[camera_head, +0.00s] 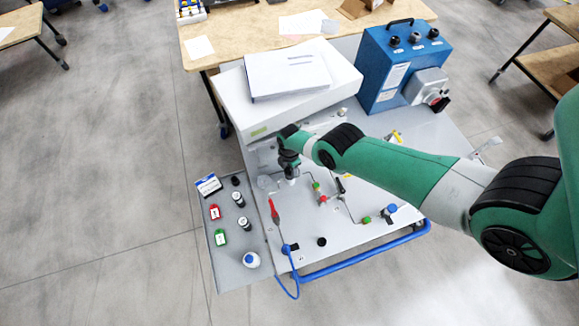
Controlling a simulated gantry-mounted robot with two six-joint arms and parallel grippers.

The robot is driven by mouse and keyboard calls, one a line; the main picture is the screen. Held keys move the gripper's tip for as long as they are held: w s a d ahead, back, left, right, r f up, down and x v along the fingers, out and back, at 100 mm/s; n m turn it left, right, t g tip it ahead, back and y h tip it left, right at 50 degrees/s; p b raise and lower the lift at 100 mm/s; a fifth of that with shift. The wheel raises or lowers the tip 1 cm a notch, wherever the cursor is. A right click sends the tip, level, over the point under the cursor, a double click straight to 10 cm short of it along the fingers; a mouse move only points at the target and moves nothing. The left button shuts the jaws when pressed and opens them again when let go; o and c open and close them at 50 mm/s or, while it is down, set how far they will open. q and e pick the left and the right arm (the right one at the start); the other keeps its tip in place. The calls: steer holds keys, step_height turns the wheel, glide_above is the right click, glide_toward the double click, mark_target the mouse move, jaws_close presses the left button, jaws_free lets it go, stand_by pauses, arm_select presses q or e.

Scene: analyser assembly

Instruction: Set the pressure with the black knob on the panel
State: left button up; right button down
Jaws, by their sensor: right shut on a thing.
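My right gripper (291,172) reaches in from the right and points down at the grey panel (345,232), just in front of the white case. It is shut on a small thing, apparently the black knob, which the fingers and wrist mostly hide. How far the knob is turned cannot be seen. A separate small round black piece (321,241) sits near the panel's front edge, clear of the gripper. My left gripper is not in view.
The white case (288,91) carries papers, with a blue box (398,68) to its right. A side tray (227,268) holds several small bottles. A red-handled tool (274,210), blue cable (289,262) and red, green and blue fittings lie around the panel.

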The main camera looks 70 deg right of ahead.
steer(key=m, duration=0.3)
steer(key=shift+m, duration=0.4)
steer(key=m, duration=0.3)
steer(key=shift+m, duration=0.4)
steer(key=m, duration=0.8)
steer(key=shift+d, duration=0.1)
steer(key=m, duration=1.1)
steer(key=shift+m, duration=1.8)
